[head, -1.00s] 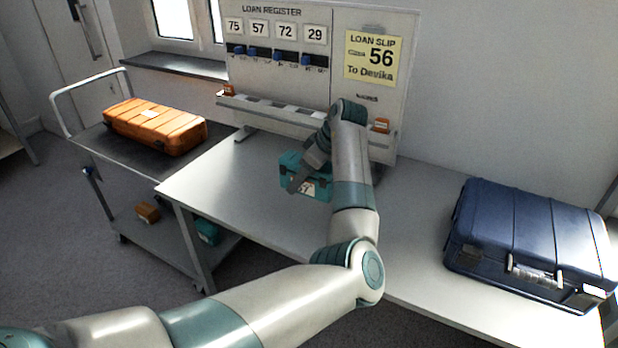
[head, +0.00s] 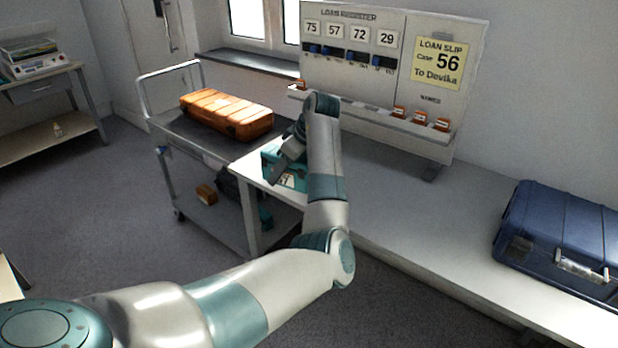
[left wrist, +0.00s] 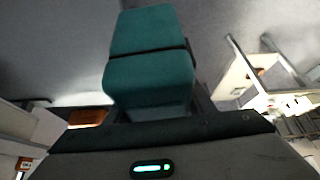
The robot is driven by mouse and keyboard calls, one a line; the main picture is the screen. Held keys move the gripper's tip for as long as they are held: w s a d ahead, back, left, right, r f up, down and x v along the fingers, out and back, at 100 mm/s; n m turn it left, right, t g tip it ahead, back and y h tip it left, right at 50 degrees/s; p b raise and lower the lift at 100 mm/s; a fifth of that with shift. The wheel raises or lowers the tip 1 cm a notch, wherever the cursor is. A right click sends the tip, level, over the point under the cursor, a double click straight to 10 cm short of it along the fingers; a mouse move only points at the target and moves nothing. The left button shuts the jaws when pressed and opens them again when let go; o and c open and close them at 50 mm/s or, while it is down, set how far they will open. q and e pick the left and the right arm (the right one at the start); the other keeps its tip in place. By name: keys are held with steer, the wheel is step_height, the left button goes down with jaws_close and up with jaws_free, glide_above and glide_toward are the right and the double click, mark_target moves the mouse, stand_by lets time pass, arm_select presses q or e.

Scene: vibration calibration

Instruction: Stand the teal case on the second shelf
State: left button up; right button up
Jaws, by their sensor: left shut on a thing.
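The teal case (head: 269,160) hangs in my left gripper (head: 288,160) at the left end of the long table in the head view. It has a white label, whose number I cannot read fully. The gripper and forearm hide part of the case. In the left wrist view the case (left wrist: 150,75) fills the middle, with a dark strap or seam across it, held between the jaws. Whether it touches the table I cannot tell. My right gripper is not in view.
A trolley (head: 160,122) carries an orange case (head: 226,114) on top; a small brown box (head: 206,194) and dark and teal items sit on its lower deck. A side bench (head: 50,142) with a lower shelf stands far left. The register board (head: 390,70) and blue suitcase (head: 560,240) are right.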

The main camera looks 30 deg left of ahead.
arm_select(q)
steer(key=s+a+r+m, duration=0.1)
steer(key=s+a+r, duration=0.1)
steer(key=s+a, duration=0.5)
steer(key=s+a+r, duration=0.2)
steer(key=s+a, duration=0.1)
steer(key=a, duration=0.8)
steer(key=s+a+r+m, duration=0.1)
steer(key=s+a+r, duration=0.1)
steer(key=s+a, duration=0.5)
steer(key=w+d+f+m+t+h, duration=0.1)
steer(key=w+d+f+m+t, duration=0.2)
steer(key=d+f+m, duration=0.35)
steer(key=w+d+f+m+t+h, duration=0.2)
steer(key=d+f+m, duration=0.2)
steer(key=f, duration=0.5)
steer(key=w+d+f+m+t+h, duration=0.1)
steer(key=d+f+m, duration=0.15)
steer(key=d, duration=0.85)
steer(key=d+f+m+h, duration=0.1)
steer(key=d+f+m, duration=0.15)
steer(key=d, duration=0.85)
steer(key=s+d+r, duration=0.2)
steer(key=s+d, duration=0.1)
steer(key=d, duration=0.8)
steer(key=s+d+r+m+h, duration=0.1)
steer(key=s+d+r, duration=0.1)
steer(key=d, duration=1)
steer(key=shift+s, duration=0.7)
steer(key=shift+r, duration=0.1)
